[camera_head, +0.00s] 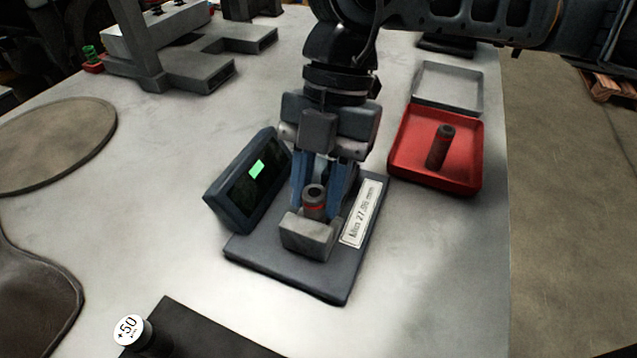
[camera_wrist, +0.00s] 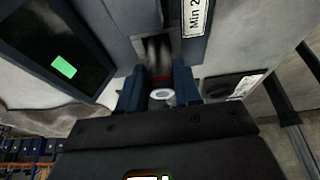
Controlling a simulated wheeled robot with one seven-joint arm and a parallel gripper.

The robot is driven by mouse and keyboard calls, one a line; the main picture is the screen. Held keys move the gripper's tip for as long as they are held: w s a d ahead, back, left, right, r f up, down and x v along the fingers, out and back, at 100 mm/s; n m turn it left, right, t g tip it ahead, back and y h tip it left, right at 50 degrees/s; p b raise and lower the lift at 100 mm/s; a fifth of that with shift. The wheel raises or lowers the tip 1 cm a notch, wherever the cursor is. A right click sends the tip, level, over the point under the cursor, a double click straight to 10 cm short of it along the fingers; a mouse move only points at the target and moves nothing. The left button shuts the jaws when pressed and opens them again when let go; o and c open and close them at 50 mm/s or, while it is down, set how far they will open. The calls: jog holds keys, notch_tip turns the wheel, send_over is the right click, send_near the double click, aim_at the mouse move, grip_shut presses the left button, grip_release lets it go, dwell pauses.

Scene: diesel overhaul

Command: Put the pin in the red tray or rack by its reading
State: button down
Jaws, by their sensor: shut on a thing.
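A dark pin (camera_head: 314,199) with a red band stands at the gauge's grey block, between the blue fingers of my gripper (camera_head: 319,190). My gripper is shut on this pin, which also shows in the wrist view (camera_wrist: 161,92) with its pale ring end. The gauge base (camera_head: 290,283) carries a label (camera_head: 362,212) reading about "Min 27.96 mm"; its middle digits are hard to read. The display (camera_head: 247,182) shows a green patch without legible digits. The red tray (camera_head: 398,162) at the right holds another dark pin (camera_head: 441,147).
A grey tray (camera_head: 447,86) lies behind the red tray. Grey metal fixtures (camera_head: 190,55) stand at the back left. A round brown mat (camera_head: 50,150) lies at the left. A dark block with a "+50" knob (camera_head: 131,330) is at the front. The table between gauge and red tray is clear.

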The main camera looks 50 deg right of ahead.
jog(key=shift+r+p, duration=1.4)
jog(key=shift+r, duration=1.35)
